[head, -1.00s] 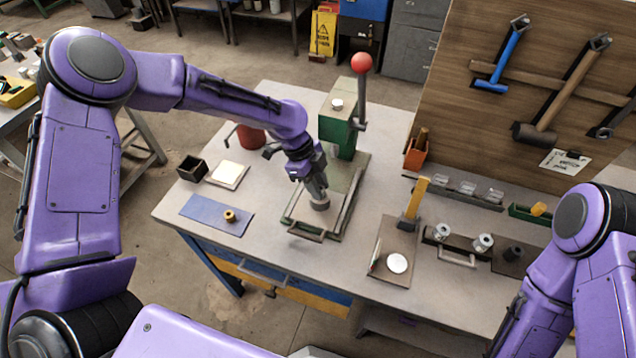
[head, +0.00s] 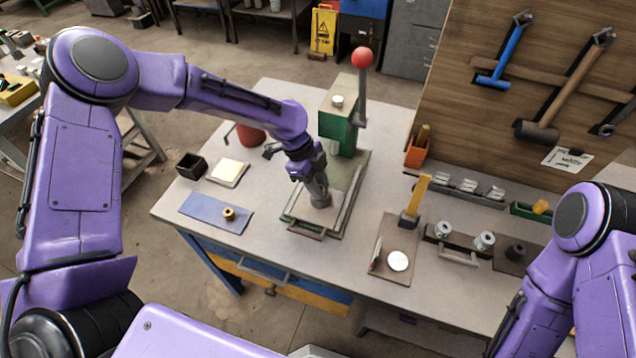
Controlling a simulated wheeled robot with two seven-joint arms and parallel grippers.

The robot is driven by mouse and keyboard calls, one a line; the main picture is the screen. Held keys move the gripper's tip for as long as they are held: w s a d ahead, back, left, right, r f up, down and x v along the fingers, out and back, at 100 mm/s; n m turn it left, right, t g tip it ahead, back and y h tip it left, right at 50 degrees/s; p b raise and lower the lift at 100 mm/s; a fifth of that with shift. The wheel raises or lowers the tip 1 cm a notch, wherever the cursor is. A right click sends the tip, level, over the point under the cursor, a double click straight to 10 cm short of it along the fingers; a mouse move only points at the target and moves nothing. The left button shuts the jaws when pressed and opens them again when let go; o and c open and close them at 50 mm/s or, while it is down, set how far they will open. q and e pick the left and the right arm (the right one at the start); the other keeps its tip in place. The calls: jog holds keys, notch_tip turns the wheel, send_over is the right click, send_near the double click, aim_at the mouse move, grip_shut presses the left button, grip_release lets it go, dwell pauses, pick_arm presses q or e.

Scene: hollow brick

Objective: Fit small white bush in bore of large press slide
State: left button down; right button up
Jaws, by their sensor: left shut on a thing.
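My left gripper (head: 319,191) points down over the tray-like slide (head: 307,231) at the foot of the green press (head: 341,125). It is shut on a grey round piece (head: 320,202), held at or just above the slide's surface; contact is unclear. The fingers hide the piece's top, and I cannot tell whether it is the bush. No bore shows clearly. Two pale, holed cylinders (head: 443,230) (head: 484,240) stand in a dark holder at the right. My right gripper is outside the picture; only its arm shows.
A brass bush (head: 229,214) sits on a blue mat (head: 204,209) at the left. The lever's red ball (head: 362,57) stands high behind my gripper.

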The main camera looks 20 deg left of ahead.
pick_arm(q)
jog(key=shift+f, duration=0.2)
jog(key=c, duration=0.8)
grip_release()
jog(key=shift+s, duration=0.15)
jog(key=shift+a+r, duration=0.2)
jog(key=shift+r, duration=0.1)
jog(key=shift+b+v, duration=1.15)
jog(key=shift+v, duration=3.9)
jog(key=shift+d, duration=0.15)
